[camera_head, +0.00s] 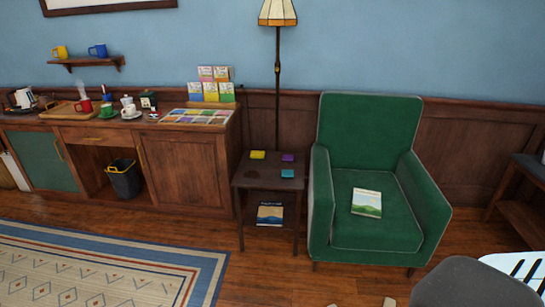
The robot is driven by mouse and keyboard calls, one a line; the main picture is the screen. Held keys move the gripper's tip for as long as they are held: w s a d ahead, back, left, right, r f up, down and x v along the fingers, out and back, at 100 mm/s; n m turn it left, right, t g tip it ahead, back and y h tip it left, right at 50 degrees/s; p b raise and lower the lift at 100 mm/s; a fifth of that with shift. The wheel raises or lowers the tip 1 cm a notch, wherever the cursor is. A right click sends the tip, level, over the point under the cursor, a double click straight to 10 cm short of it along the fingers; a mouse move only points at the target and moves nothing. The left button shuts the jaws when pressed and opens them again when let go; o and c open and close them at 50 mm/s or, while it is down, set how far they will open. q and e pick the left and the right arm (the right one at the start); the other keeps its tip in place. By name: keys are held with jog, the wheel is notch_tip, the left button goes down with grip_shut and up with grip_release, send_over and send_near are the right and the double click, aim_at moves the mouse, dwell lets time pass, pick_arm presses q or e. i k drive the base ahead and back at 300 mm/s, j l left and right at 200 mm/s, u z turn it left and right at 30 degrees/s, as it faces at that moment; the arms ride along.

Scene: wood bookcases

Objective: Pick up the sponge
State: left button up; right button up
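A small dark wood side table (265,181) stands left of the green armchair. On its top lie three small flat blocks: a yellow one (257,155) at the back left, a purple one (288,157) at the back right and a teal one (288,173) at the front right. They look like sponges or note pads; I cannot tell which of them is a sponge. They lie apart from one another.
The green armchair (345,222) has a book (366,203) on its seat. Another book (270,215) lies on the side table's lower shelf. A floor lamp (277,14) stands behind. A wood cabinet (185,166) is left, a patterned rug (100,270) before it. Pale shapes at the bottom edge are unclear.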

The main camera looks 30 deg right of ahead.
aim_at(254, 154)
jog(key=i+z, duration=0.15)
jog(key=z, duration=0.25)
jog(key=i+z, duration=0.15)
jog(key=z, duration=0.25)
jog(key=i+j+z, duration=0.15)
jog(key=z, duration=0.2)
jog(key=i+j+z, duration=0.55)
jog(key=j, duration=0.25)
jog(key=i+j+z, duration=0.1)
jog(key=i+j, duration=0.2)
jog(key=j, duration=0.25)
jog(key=i+j+z, duration=0.15)
jog(key=j, duration=0.15)
jog(key=i+j, duration=0.15)
jog(key=j, duration=0.25)
jog(key=i+j, duration=0.2)
jog(key=j, duration=0.2)
jog(key=i+j, duration=0.15)
jog(key=j, duration=0.2)
jog(key=i+j, duration=0.2)
jog(key=j, duration=0.2)
jog(key=i+j, duration=0.15)
jog(key=j, duration=0.25)
jog(key=i+j, duration=0.2)
jog(key=j, duration=0.2)
jog(key=z, duration=0.05)
